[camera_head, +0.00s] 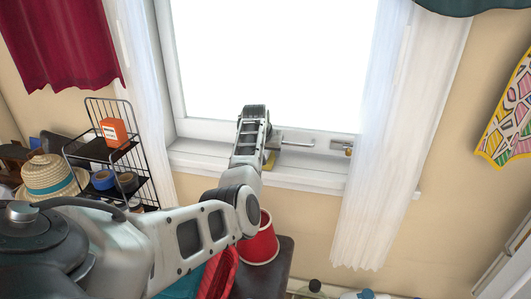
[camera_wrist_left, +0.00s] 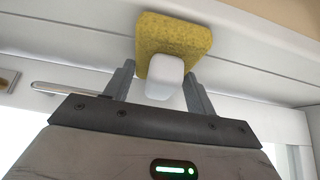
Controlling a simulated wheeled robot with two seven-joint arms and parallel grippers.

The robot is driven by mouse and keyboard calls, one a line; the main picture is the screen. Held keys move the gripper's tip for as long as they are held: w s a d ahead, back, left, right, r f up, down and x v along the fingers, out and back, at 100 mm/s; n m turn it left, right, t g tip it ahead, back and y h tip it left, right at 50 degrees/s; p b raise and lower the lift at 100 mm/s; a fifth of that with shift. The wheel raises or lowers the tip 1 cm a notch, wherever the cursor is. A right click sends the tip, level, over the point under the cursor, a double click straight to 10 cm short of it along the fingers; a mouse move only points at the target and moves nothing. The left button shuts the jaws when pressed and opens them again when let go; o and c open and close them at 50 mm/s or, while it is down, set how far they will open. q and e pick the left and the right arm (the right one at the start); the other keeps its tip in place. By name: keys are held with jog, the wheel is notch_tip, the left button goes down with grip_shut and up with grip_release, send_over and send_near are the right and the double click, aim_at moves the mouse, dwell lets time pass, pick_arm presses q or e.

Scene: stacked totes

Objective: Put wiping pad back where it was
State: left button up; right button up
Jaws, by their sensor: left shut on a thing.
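The wiping pad is a yellow spongy block (camera_wrist_left: 173,45) with a white handle (camera_wrist_left: 165,80), seen at the top middle of the left wrist view. My left gripper (camera_wrist_left: 160,82) has its two fingers on either side of the white handle and is shut on it. In the head view, a small yellow part of the pad (camera_head: 270,161) shows beside the gripper at the white window sill (camera_head: 312,177). The arm hides the rest. I cannot tell whether the pad touches the sill. My right gripper is not in view.
A window handle (camera_head: 297,143) is just right of the gripper. White curtains (camera_head: 385,150) hang at both sides. A black wire rack (camera_head: 107,155) with an orange box (camera_head: 113,132) and tape rolls stands left. A red bucket (camera_head: 262,245) is below the sill.

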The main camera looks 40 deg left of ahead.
pick_arm(q)
jog(key=o, duration=0.9)
jog(key=shift+r, duration=0.1)
